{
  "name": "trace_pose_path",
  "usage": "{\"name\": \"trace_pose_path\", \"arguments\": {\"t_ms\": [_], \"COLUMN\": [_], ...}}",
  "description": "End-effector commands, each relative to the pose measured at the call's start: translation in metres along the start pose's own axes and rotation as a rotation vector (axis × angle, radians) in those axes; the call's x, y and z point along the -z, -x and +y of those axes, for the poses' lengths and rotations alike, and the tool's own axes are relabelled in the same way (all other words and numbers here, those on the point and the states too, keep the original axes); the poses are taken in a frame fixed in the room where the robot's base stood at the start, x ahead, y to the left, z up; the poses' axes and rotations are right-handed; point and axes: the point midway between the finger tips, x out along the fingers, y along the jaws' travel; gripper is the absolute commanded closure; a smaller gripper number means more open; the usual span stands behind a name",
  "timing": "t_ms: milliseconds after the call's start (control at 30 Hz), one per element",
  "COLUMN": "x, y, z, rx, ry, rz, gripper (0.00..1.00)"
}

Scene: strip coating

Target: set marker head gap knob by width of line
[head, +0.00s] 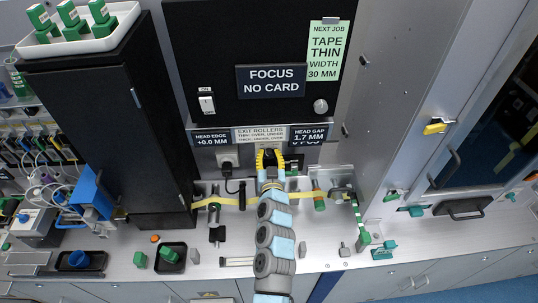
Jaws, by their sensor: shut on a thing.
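My gripper (268,158), with yellow fingers, reaches up to the back panel just below the exit rollers label and left of the head gap display. It is shut on what appears to be the marker head gap knob, which the fingers and wrist hide. The head gap display (307,138) reads 1.7 MM. The head edge display (211,139) reads +0.0 MM. A green job card (326,50) reads NEXT JOB, TAPE THIN, WIDTH 30 MM. A yellow strip (226,201) runs across the bench behind my arm. Any line on it is too small to tell.
A dark sign (270,80) reads FOCUS NO CARD. A switch (207,102) and a round knob (321,106) sit on the black panel. A tall black cabinet (108,135) stands at left. Small green-and-black parts lie on the bench (205,265), which has clear patches in front.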

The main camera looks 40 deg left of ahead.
Motion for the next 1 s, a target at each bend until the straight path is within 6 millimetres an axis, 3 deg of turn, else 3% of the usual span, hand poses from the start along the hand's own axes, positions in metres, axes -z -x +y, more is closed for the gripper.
{"name": "trace_pose_path", "arguments": {"t_ms": [600, 1000], "x": [-0.0037, -0.0037], "y": [0.0005, 0.0003], "z": [0.0016, -0.0006], "rx": [-0.004, -0.001], "ry": [-0.436, -0.595], "rz": [-0.002, -0.006], "gripper": [1.0, 1.0]}}
